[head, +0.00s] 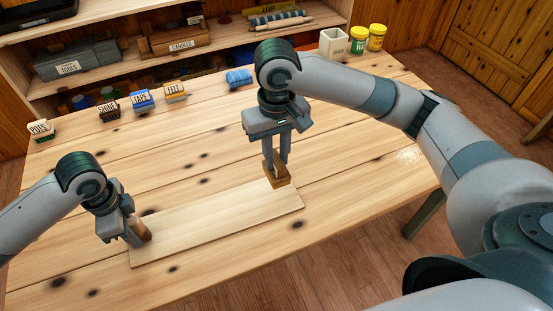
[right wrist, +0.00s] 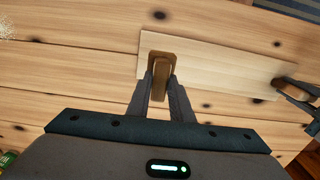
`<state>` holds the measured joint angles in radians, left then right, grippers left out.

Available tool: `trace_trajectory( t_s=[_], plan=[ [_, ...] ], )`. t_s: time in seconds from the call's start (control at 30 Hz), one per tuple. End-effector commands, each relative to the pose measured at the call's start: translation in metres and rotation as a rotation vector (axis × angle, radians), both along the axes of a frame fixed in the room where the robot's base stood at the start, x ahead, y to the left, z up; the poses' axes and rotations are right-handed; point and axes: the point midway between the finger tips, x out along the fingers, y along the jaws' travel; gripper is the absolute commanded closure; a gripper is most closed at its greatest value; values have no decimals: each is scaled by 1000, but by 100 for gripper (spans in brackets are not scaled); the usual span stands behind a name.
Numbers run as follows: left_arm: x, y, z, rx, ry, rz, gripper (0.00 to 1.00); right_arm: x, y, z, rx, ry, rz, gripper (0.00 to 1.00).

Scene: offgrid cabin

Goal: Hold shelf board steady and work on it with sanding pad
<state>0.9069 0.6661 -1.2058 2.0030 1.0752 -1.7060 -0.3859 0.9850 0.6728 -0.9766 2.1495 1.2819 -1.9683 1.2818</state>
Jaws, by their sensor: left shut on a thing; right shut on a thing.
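The shelf board (head: 220,222), a pale flat plank, lies on the wooden table; it also shows in the right wrist view (right wrist: 215,66). My left gripper (head: 138,238) is shut on a brown block (head: 145,231) at the board's left end. This block also shows at the right edge of the right wrist view (right wrist: 291,86). My right gripper (head: 277,162) points down, shut on the sanding pad (head: 278,182), a brown block with an upright grip. The pad is at the board's far right corner; whether it touches the surface is hard to tell.
Labelled small items stand along the table's back edge, including a blue tape block (head: 141,98) and a felt block (head: 175,92). A white cup (head: 334,43) and yellow-lidded jars (head: 376,38) stand at the back right. The table (head: 345,165) is clear around the board.

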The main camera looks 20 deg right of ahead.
Motion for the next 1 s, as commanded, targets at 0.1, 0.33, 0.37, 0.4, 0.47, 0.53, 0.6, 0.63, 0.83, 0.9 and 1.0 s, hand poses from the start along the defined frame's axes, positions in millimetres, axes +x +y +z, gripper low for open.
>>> trace_trajectory(
  t_s=[0.1, 0.33, 0.37, 0.4, 0.47, 0.53, 0.6, 0.63, 0.83, 0.9, 1.0],
  plan=[
    [0, 1, -1, 4, 0, 3, 100, 0, 0, 1, 0, 0, 0, 100],
    [0, 2, -1, 4, 0, 4, 100, 0, 0, 1, -1, 0, 0, 100],
    [0, 2, -1, 4, 0, 4, 100, 0, 0, 1, -1, 0, 0, 100],
    [0, 2, -1, 4, 0, 4, 100, 0, 0, 1, -1, 0, 0, 100],
    [0, 2, -1, 4, 0, 4, 100, 0, 0, 1, -1, 0, 0, 100],
    [0, 1, -1, 3, 0, 3, 70, 0, 0, 1, -1, 0, 0, 100],
    [0, 1, -1, 2, 0, 3, 58, 0, 0, 1, -1, 0, 0, 100],
    [0, 1, -1, 2, 0, 3, 58, 0, 0, 1, -1, 0, 0, 100],
    [0, 1, -1, 2, 1, 1, 58, 0, 0, 1, -1, 1, 0, 100],
    [0, 1, 0, 2, 1, 1, 58, 0, 0, 1, -1, 1, 0, 100],
    [0, 0, 3, 1, 0, 1, 58, 0, 0, 1, -1, 1, 0, 100]
  ],
)
